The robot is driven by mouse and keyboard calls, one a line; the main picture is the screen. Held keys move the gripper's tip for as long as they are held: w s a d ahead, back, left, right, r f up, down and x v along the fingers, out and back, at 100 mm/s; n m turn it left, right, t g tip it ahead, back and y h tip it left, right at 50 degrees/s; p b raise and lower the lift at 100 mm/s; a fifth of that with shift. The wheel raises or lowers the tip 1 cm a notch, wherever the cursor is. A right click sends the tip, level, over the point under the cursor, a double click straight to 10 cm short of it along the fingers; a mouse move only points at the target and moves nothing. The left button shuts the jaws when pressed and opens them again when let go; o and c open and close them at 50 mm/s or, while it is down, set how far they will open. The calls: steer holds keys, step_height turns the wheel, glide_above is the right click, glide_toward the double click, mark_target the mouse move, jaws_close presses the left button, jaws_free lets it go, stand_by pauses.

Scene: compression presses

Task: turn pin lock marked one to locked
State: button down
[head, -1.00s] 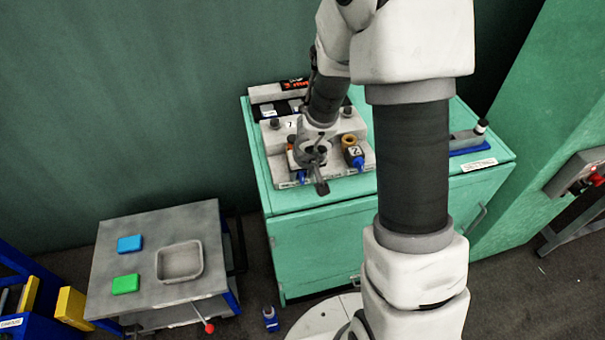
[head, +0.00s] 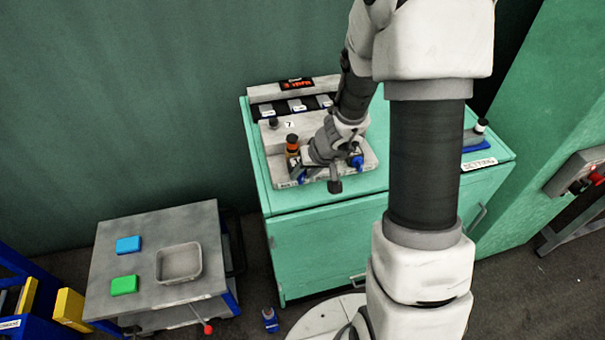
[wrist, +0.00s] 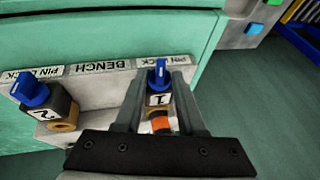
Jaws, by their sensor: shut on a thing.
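The pin lock marked one (head: 293,148) has an orange band and a dark body at the left of the grey bench fixture. In the wrist view its white label "1" (wrist: 158,100) and blue knob (wrist: 159,73) show between my fingers, the knob pointing toward the picture's top. My gripper (wrist: 162,80) is shut on this pin lock, one finger on each side; the exact contact is hard to see. The pin lock marked two (wrist: 50,108), with its blue knob (wrist: 30,89) tilted, stands to the left in the wrist view, clear of my fingers.
The fixture sits on a green cabinet (head: 330,245), with a red display (head: 296,85) behind. A grey side table (head: 130,280) at left holds a blue block (head: 129,245), a green block (head: 124,285) and an open tray (head: 179,263). A blue-based device (head: 474,140) stands at right.

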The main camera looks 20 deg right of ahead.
steer(key=y+b, duration=0.1)
steer(key=b, duration=0.1)
steer(key=f+y+b, duration=0.1)
steer(key=b, duration=0.2)
steer(key=d+y+b, duration=0.1)
steer(key=b, duration=0.1)
steer(key=shift+w+f+m+y+b, duration=0.1)
steer(key=shift+f+m+y+b, duration=0.15)
steer(key=shift+m+y+b, duration=0.15)
steer(key=y+b, duration=0.1)
steer(key=b, duration=0.2)
steer(key=y+b, duration=0.2)
steer(key=b, duration=0.1)
steer(key=m+y+b, duration=0.1)
steer(key=b, duration=0.1)
steer(key=shift+d+f+t+y+b, duration=0.3)
steer(key=shift+d+f+t+b, duration=0.05)
steer(key=shift+d+t+b, duration=0.05)
steer(key=y+b, duration=0.1)
steer(key=m+y+b, duration=0.1)
steer(key=y+b, duration=0.1)
steer(key=shift+d+f+t+b, duration=0.1)
steer(key=shift+f+t+b, duration=0.1)
steer(key=shift+t+b, duration=0.1)
steer(key=shift+m+t+y+b, duration=0.3)
steer(key=shift+m+y+b, duration=0.35)
steer(key=shift+y, duration=0.65)
steer(key=c, duration=0.9)
jaws_free()
